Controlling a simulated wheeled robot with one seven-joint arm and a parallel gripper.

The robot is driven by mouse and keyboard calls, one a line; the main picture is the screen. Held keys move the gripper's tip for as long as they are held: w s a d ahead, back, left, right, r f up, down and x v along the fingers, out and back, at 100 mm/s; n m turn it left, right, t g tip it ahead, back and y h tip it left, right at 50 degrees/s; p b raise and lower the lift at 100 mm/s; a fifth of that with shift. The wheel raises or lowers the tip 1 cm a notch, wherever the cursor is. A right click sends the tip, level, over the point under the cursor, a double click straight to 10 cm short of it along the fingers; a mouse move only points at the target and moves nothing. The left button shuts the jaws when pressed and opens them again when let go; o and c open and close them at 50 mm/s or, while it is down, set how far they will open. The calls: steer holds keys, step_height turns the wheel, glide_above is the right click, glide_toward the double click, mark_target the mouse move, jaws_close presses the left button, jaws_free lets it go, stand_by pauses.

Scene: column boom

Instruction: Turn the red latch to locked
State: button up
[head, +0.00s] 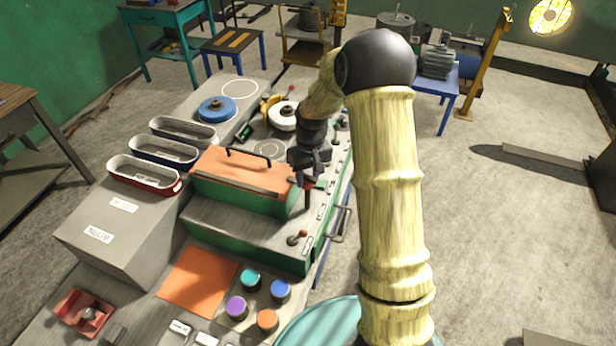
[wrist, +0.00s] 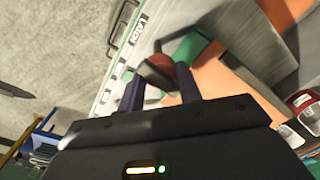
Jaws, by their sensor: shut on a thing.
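The red latch (wrist: 158,70) shows in the wrist view as a dark red handle between my two fingers, beside a white label strip. My gripper (wrist: 160,80) is shut on it. In the head view my gripper (head: 308,182) points down at the right end of the green box with the orange lid (head: 240,168). Only a small red part of the latch shows below it there; my fingers hide most of the rest. I cannot tell the latch's exact angle.
Coloured round jars (head: 236,306) and an orange mat (head: 198,280) lie nearer. Three long trays (head: 145,174) stand to the left. Open floor (head: 500,220) lies to the right.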

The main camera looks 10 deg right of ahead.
steer(key=shift+n, duration=1)
steer(key=o, duration=1)
step_height(320, 180, up, 18)
steer(key=b, duration=0.4)
steer(key=shift+w+d+f, duration=0.2)
steer(key=shift+d+f, duration=0.05)
steer(key=shift+d, duration=0.2)
